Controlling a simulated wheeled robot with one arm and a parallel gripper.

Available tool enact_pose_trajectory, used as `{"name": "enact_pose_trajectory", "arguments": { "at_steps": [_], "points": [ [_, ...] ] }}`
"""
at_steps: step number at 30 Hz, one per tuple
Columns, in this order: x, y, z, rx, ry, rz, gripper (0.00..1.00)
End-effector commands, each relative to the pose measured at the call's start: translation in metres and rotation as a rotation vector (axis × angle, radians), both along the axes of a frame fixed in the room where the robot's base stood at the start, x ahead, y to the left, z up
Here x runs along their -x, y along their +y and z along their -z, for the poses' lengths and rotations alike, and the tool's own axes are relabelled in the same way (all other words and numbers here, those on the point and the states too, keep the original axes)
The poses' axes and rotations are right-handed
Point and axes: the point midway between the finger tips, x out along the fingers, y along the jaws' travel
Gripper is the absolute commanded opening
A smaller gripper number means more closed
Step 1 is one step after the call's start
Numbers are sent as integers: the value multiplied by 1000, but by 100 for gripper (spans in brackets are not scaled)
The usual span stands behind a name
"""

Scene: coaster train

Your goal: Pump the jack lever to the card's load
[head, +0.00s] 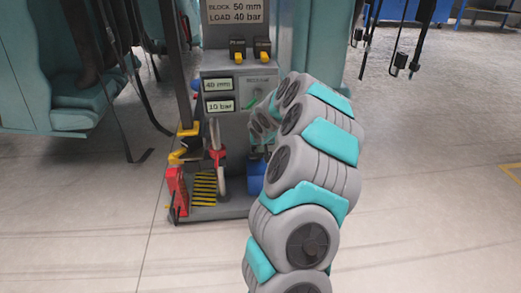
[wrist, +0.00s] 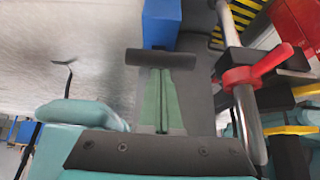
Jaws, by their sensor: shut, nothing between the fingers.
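The card (head: 236,12) at the top of the grey stand reads BLOCK 50 mm, LOAD 40 bar. Two displays below it read 40 mm (head: 218,84) and 10 bar (head: 220,105). My gripper's green fingers (wrist: 161,75) are shut, with nothing between them. A dark round bar (wrist: 160,58), which looks like the jack lever's grip, lies across just beyond their tips; I cannot tell whether they touch. A silver rod (wrist: 245,105) with a red collar and handle (wrist: 255,74) stands to the right. In the head view my arm hides the gripper and the lever.
A blue block (wrist: 161,24) lies beyond the dark bar, and it shows low on the stand (head: 255,176). A red block (head: 177,190) and yellow-black striping (head: 204,188) are at the stand's left. Teal seats (head: 72,100) stand on the left. The floor (head: 430,180) is open at right.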

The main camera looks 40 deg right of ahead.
Motion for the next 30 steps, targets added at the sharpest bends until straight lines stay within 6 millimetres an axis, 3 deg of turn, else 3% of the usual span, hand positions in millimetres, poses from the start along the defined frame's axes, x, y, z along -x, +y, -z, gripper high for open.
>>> {"name": "enact_pose_trajectory", "arguments": {
  "at_steps": [13, 30],
  "points": [
    [8, 5, 20, 32, -52, -1, 0],
    [9, 6, 9, 38, -60, 1, 0]
  ]
}}
